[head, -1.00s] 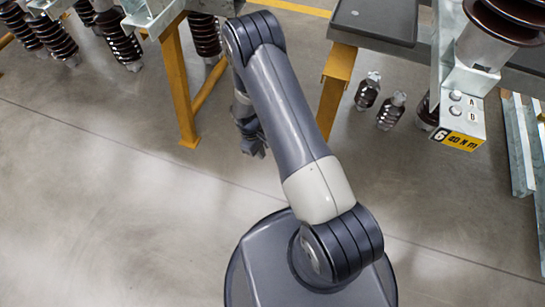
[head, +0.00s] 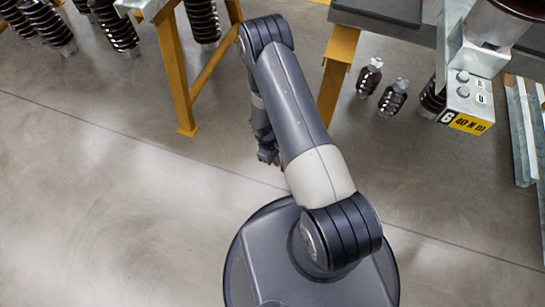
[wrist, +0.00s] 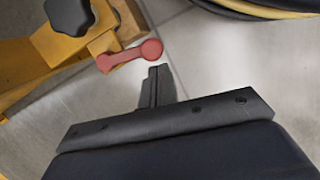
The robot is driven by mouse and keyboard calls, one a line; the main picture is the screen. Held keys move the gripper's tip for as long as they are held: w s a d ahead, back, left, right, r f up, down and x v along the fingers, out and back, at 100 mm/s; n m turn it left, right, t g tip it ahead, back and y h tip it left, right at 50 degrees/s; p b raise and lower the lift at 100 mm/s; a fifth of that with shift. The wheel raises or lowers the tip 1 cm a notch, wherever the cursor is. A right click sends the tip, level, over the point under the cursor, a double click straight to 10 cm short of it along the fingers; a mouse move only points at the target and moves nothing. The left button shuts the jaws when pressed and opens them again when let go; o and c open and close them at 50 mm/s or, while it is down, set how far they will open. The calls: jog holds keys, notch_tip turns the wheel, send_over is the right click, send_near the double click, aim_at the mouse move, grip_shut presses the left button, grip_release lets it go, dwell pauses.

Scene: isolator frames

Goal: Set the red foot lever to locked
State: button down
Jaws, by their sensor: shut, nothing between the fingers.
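The red foot lever (wrist: 130,56) shows in the wrist view at the top, left of centre. It is a short red arm with a round end at the right, mounted beside a yellow frame part (wrist: 60,55). My gripper (wrist: 157,72) is shut and empty, with its fingertips just below the lever's round end; I cannot tell whether they touch it. In the head view my gripper (head: 267,156) hangs low to the left of my arm. Only a speck of red shows there beside my arm, and the rest of the lever is hidden. Lock markings are not visible.
A black knob (wrist: 70,16) sits on the yellow frame beside the lever. Yellow trestle legs (head: 177,80) stand at the left and behind my arm. Ribbed brown insulators (head: 392,97) stand on the floor at the right. The floor at the left is clear.

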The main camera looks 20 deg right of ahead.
jog(key=s+n, duration=0.1)
jog(key=d+n+b, duration=0.1)
jog(key=shift+s+n, duration=0.3)
jog(key=shift+s, duration=0.05)
jog(key=shift+a+b, duration=0.15)
jog(key=shift+b, duration=0.15)
